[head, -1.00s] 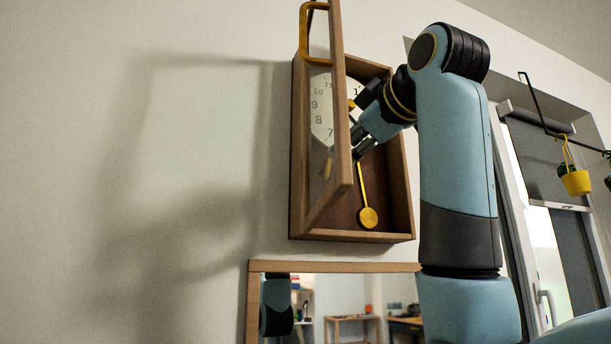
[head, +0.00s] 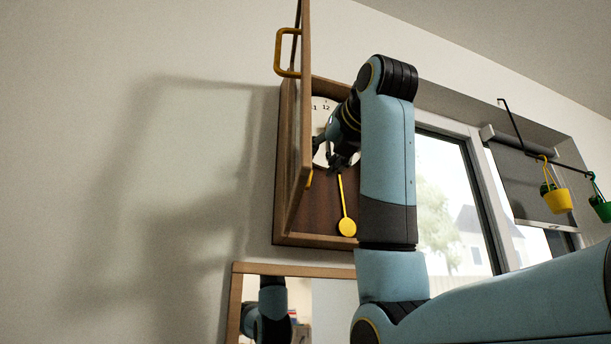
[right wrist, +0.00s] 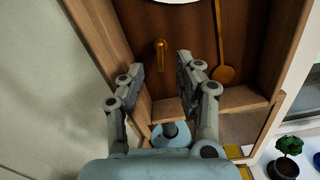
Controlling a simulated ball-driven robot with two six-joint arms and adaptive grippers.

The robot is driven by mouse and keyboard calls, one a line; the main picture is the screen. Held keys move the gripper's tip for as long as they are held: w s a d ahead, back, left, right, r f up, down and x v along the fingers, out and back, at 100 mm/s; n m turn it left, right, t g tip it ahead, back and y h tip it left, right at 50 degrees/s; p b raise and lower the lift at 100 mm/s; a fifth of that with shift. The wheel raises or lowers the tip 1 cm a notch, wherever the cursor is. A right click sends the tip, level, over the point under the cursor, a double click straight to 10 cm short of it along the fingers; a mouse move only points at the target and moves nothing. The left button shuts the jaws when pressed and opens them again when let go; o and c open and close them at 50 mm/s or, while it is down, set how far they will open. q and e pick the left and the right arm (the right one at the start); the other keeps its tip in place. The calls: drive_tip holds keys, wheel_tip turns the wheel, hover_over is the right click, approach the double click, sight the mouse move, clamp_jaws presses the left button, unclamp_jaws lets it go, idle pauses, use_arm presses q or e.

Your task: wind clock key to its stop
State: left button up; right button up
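The wooden wall clock (head: 312,240) hangs with its framed door (head: 304,100) swung open to the left. Its white face (head: 322,112) is partly hidden by my right gripper (head: 335,157), which is at the lower face. The yellow pendulum (head: 346,227) hangs below and also shows in the right wrist view (right wrist: 223,73). In that view my right gripper (right wrist: 160,74) is open, its fingers apart. A brass-coloured peg or key (right wrist: 160,55) stands in the case beyond the fingertips, in line with the gap; I cannot tell which. My left gripper is not in view.
A wood-framed mirror (head: 232,305) is below the clock. The door's yellow handle (head: 283,52) sticks out at upper left. A window (head: 450,205) and hanging yellow (head: 557,201) and green (head: 603,211) pots are to the right. The wall at left is bare.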

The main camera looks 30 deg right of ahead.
sight(310, 187)
drive_tip(key=p+x, duration=0.1)
drive_tip(key=x, duration=0.7)
clamp_jaws()
